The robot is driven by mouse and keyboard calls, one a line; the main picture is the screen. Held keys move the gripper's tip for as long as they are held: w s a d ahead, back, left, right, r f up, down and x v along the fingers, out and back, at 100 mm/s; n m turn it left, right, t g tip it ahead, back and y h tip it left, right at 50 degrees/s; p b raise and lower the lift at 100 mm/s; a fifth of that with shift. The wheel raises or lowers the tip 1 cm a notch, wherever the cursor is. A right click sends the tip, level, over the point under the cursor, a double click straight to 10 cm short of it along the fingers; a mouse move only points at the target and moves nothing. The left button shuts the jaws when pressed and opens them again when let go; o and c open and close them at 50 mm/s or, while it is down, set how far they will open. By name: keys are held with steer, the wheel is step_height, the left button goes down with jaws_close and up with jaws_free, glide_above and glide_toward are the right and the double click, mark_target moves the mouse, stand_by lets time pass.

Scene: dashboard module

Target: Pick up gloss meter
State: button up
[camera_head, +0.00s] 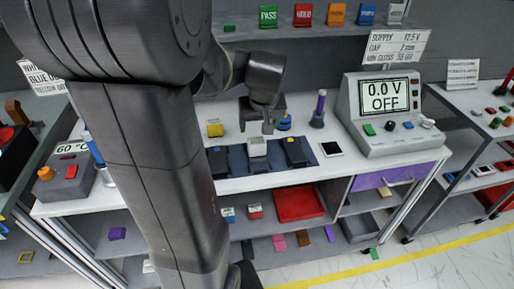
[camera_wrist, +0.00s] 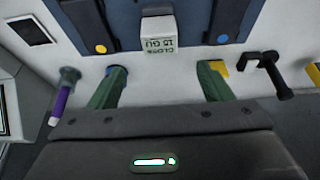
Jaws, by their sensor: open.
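A small white box with printed lettering, which looks like the gloss meter (camera_wrist: 159,33), sits on the middle of the dark blue mat in the wrist view. Its lettering is upside down there and seems to read "gloss 15 GU". In the head view the same pale box (camera_head: 257,147) sits between two dark modules (camera_head: 295,152). My gripper (camera_head: 268,128) is just above and behind it in that view. In the wrist view my gripper (camera_wrist: 162,70) is open, its two green fingers apart with only bare bench between them. The box lies beyond the fingertips, untouched.
A purple-handled tool (camera_head: 319,108), a white-framed dark tile (camera_head: 331,149) and a yellow block (camera_head: 214,129) stand around the mat. The supply unit (camera_head: 388,112) is at right, the temperature box (camera_head: 68,173) at left. A shelf with coloured cards (camera_head: 303,15) runs behind.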

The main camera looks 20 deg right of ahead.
mark_target(257, 141)
steer(key=shift+o, duration=0.4)
steer(key=p+x, duration=0.2)
steer(key=x, duration=0.5)
steer(key=shift+f, duration=0.3)
steer(key=shift+p+x, duration=0.7)
steer(key=shift+x, duration=1.9)
